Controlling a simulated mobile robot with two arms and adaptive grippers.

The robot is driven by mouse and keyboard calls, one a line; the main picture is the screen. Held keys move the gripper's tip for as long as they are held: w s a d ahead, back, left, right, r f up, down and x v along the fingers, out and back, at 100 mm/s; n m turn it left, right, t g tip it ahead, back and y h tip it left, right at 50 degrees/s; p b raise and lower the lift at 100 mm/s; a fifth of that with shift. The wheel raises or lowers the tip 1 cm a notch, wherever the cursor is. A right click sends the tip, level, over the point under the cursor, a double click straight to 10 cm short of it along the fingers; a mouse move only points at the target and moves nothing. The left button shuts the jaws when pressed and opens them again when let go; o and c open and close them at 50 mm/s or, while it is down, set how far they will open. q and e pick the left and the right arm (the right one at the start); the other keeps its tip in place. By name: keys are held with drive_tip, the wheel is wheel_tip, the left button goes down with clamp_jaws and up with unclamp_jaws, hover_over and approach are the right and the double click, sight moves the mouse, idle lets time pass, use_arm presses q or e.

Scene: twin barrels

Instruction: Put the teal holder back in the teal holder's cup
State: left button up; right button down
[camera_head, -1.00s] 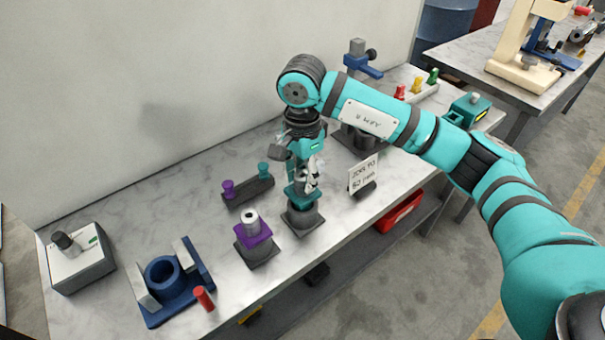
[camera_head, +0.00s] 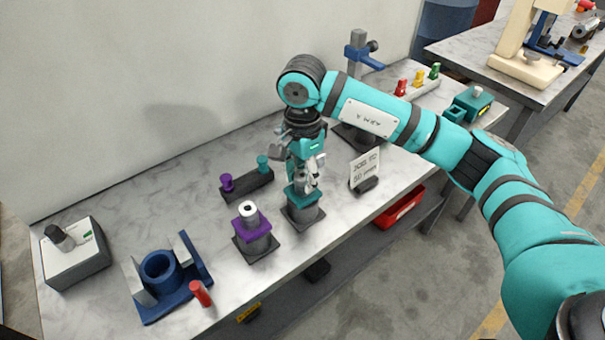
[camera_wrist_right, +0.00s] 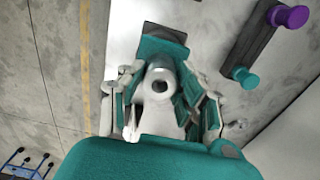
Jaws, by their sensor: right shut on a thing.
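The teal holder has a teal square collar (camera_head: 300,198) and a pale hollow cylinder (camera_wrist_right: 163,80). My right gripper (camera_head: 306,180) is shut on its cylinder, pointing down from above. The teal collar is directly over the grey teal holder's cup (camera_head: 304,217), very close to or touching its rim; I cannot tell whether it is fully seated. In the wrist view the collar (camera_wrist_right: 160,47) shows beyond the fingers and hides most of the cup. My left gripper is not in view.
A purple holder (camera_head: 250,222) stands in a matching cup just left. Behind is a dark rack with purple (camera_head: 226,182) and teal (camera_head: 263,163) knobs. A sign (camera_head: 365,168) stands to the right. A blue fixture (camera_head: 162,278) and a red pin (camera_head: 200,293) are at the front left.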

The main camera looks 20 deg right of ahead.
drive_tip(key=shift+f, duration=0.3)
drive_tip(key=c, duration=1.2)
unclamp_jaws()
drive_tip(key=o, duration=0.4)
wheel_tip(320, 180, up, 12)
drive_tip(key=shift+r, duration=0.1)
